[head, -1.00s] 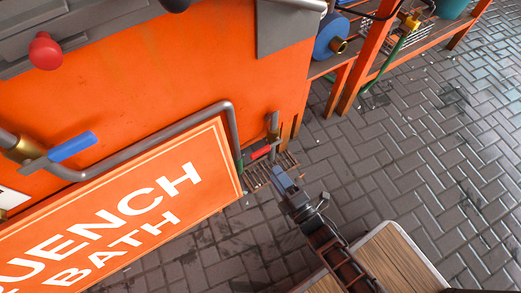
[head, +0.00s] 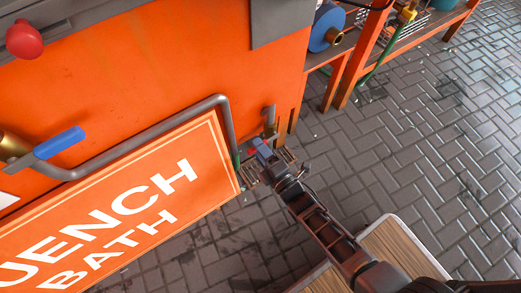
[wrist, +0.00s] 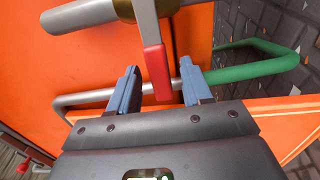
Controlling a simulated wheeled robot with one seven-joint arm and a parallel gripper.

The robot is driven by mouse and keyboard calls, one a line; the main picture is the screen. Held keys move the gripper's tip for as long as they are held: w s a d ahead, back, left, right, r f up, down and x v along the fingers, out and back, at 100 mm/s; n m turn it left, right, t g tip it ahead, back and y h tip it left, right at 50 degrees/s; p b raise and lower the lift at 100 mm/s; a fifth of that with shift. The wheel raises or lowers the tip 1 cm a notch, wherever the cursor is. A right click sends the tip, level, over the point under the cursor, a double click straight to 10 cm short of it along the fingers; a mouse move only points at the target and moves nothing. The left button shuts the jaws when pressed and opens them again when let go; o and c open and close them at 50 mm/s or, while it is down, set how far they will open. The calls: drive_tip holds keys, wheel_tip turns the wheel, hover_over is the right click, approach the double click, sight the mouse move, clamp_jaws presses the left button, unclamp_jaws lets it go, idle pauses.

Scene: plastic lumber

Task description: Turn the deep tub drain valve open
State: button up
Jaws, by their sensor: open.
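A valve lever with a red grip (wrist: 157,72) hangs from a grey arm below a brass valve body (wrist: 125,8) on a grey pipe (wrist: 85,14) in the wrist view. My gripper (wrist: 159,68) is open, with one blue-grey finger on each side of the red grip. There is a visible gap on both sides, so it is not clamped. In the head view my gripper (head: 262,148) is low at the right end of the orange tub (head: 160,70) and mostly hides the red lever. I cannot tell from a label which tub this valve serves.
Another valve with a blue handle (head: 60,142) is at the left of the tub. A bent grey pipe (head: 226,115) frames the QUENCH BATH sign (head: 140,205). Brick paving (head: 430,150) is clear to the right.

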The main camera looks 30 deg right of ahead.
drive_tip(key=shift+c, duration=0.3)
clamp_jaws()
